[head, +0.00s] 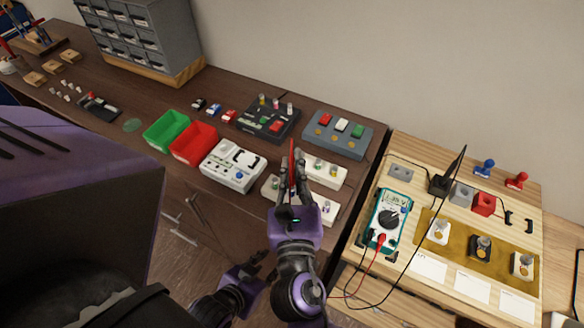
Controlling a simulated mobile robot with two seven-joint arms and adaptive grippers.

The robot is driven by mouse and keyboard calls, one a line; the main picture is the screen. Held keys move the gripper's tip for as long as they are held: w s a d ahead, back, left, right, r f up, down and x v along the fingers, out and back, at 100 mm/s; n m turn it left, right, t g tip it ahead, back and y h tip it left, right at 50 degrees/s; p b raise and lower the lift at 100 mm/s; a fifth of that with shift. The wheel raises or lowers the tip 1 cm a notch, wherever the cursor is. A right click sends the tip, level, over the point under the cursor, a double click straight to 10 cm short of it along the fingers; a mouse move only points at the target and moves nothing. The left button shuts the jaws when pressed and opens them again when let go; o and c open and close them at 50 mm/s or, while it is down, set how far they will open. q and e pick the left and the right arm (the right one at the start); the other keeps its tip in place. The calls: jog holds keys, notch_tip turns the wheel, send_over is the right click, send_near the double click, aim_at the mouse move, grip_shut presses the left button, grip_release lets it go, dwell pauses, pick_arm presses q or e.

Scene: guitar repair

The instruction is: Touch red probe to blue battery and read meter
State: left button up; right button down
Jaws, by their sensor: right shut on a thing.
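My right gripper (293,180) is shut on the red probe (292,152), a thin red rod standing nearly upright between the fingers. It is over the white blocks near the right edge of the dark table. The meter (388,220) is teal and white with a dial, on the pale wooden bench. Its small display shows digits that look like 1.35, too small to be sure. A small blue piece (214,109) lies between a black one and a red one; I cannot tell whether it is the blue battery.
Green (166,131) and red (194,144) bins and a white device (232,165) stand left of the right gripper. A dark board (267,119) and a grey box (337,134) with coloured blocks are behind. Red and black leads loop below the meter.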

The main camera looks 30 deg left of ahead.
jog(key=shift+f, duration=0.1)
dwell(0.4)
pick_arm(q)
jog(key=shift+s+a+f+g, duration=0.1)
jog(key=shift+s+f+g, duration=0.1)
jog(key=shift+s, duration=0.4)
jog(key=shift+s+a+f+g, duration=0.1)
jog(key=shift+s+f, duration=0.1)
jog(key=shift+s, duration=0.35)
jog(key=shift+w+r, duration=0.1)
jog(key=shift+w, duration=0.1)
